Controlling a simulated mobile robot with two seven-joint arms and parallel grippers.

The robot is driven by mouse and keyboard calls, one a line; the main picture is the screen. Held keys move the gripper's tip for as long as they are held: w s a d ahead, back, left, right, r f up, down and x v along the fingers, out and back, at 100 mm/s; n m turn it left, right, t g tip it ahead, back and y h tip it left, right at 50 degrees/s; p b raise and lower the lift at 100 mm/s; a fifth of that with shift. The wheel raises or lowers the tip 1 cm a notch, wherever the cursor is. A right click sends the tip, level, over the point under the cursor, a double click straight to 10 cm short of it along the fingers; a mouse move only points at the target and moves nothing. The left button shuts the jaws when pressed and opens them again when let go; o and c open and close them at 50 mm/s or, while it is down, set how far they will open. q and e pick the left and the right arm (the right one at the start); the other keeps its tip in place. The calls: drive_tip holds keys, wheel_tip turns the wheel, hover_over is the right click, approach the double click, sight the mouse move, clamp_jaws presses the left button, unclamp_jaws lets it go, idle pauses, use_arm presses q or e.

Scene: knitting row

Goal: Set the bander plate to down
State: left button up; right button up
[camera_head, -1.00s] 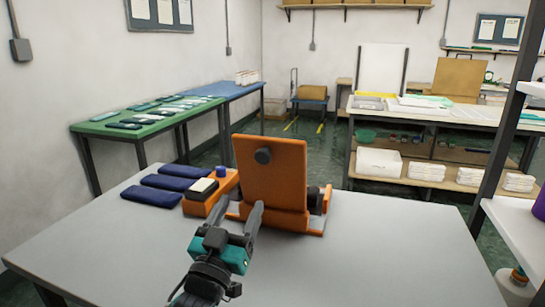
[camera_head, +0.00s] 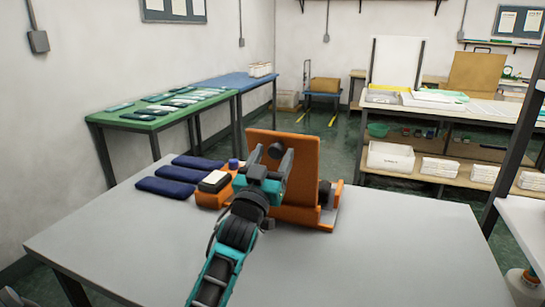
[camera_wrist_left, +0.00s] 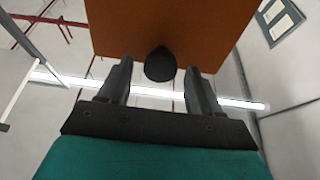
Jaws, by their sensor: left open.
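The bander plate (camera_head: 300,165) is an orange panel standing up, tilted slightly back, on an orange base (camera_head: 325,219) on the grey table. A dark round knob (camera_head: 276,149) sticks out of its near face. My left gripper (camera_head: 271,158) is open in front of the plate, with its fingers on either side of the knob. In the left wrist view the knob (camera_wrist_left: 160,64) sits between the two spread fingertips, with a gap on each side. The gripper hides the plate's lower left part. My right gripper is not in view.
Dark blue folded bands (camera_head: 166,187) lie further left. The grey table (camera_head: 400,245) is clear at front and right.

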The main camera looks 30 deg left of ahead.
use_arm(q)
drive_tip(key=shift+w, duration=0.1)
drive_tip(key=shift+c, duration=0.5)
clamp_jaws()
